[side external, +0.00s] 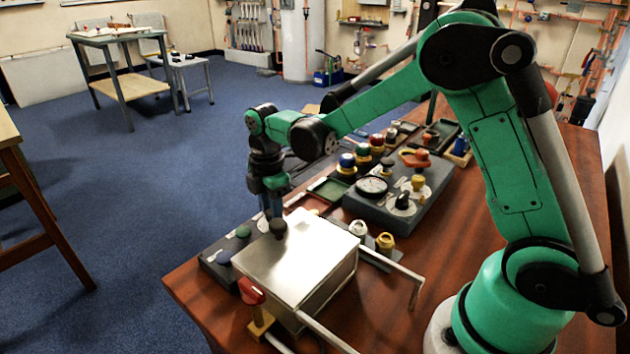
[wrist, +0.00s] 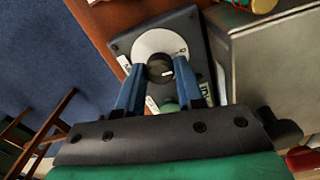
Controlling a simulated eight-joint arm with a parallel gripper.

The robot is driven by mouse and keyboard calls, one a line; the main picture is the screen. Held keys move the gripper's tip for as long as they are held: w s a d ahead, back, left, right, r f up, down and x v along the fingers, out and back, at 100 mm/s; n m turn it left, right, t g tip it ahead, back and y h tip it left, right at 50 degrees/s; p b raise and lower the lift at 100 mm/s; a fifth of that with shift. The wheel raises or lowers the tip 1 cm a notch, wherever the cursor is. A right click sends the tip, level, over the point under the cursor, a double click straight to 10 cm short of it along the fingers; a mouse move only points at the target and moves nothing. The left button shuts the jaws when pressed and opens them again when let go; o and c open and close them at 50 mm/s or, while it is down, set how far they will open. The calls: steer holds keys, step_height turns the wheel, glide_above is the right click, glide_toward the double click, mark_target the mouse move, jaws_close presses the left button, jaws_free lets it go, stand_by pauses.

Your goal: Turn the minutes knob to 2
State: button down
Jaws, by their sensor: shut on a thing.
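The minutes knob (wrist: 159,69) looks like a round black knob with a small pale mark, on a white dial disc (wrist: 150,43) on a dark panel (wrist: 190,30). My gripper (wrist: 160,72) has its two blue fingers on either side of it, shut on it. The dial's numbers are too small to read. In the side external view my gripper (side external: 272,207) points down behind the metal box, and the knob is hidden there. The dark panel (side external: 210,250) shows left of the box.
A grey instrument block (side external: 425,210) stands further right.

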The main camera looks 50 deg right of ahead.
steer(key=shift+m, duration=0.4)
steer(key=m, duration=1)
steer(key=shift+m, duration=0.4)
steer(key=m, duration=1.2)
stand_by(0.3)
steer(key=c, duration=0.5)
jaws_free()
steer(key=shift+c, duration=0.2)
